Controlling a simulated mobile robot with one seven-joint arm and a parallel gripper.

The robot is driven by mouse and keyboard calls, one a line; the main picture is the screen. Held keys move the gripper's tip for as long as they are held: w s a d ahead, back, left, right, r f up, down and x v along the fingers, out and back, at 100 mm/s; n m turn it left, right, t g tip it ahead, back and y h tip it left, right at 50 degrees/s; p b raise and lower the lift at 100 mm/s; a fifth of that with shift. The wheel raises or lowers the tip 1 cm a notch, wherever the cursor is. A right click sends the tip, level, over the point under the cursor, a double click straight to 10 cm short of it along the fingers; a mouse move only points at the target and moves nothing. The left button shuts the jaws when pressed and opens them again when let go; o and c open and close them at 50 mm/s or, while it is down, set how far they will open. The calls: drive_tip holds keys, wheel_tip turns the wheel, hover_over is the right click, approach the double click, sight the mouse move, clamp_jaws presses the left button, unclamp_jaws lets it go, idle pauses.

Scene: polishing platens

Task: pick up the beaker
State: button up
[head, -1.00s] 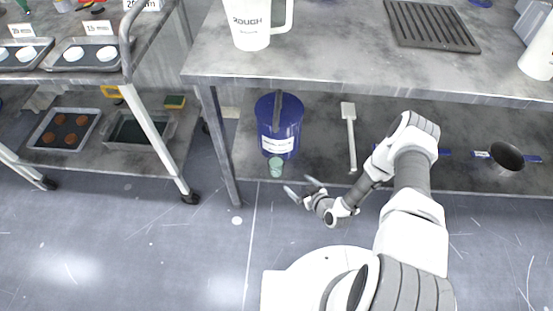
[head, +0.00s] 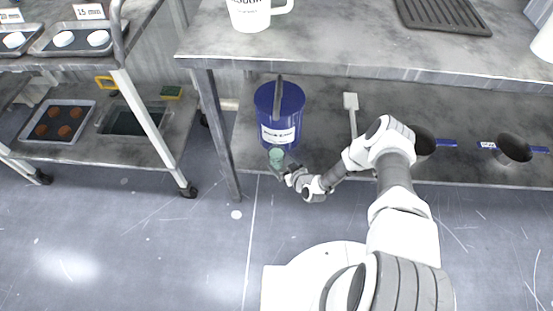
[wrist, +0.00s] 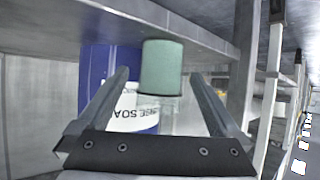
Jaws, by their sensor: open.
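The beaker (head: 276,155) is a small clear vessel with green contents, at the shelf's front edge before the blue bucket. In the wrist view, which looks upside down, its green part (wrist: 161,66) is above and its clear part below. My gripper (head: 279,168) is at the beaker in the head view and hides part of it. In the wrist view, my gripper (wrist: 159,74) is open, with one finger to each side of the beaker and visible gaps. I cannot tell how far the fingertips reach past it.
The blue bucket (head: 279,112) with a white label stands close behind the beaker. The table top (head: 330,50) overhangs the lower shelf (head: 325,108). A table leg (head: 217,135) stands to the left. A scoop (head: 351,103) and dark pans (head: 513,148) lie to the right.

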sight(280, 163)
drive_tip(key=b+x, duration=0.2)
drive_tip(key=x, duration=0.2)
drive_tip(key=shift+a, duration=0.15)
drive_tip(key=shift+w+a+f, duration=0.15)
drive_tip(key=shift+w+a, duration=0.05)
drive_tip(key=shift+w, duration=0.15)
clamp_jaws()
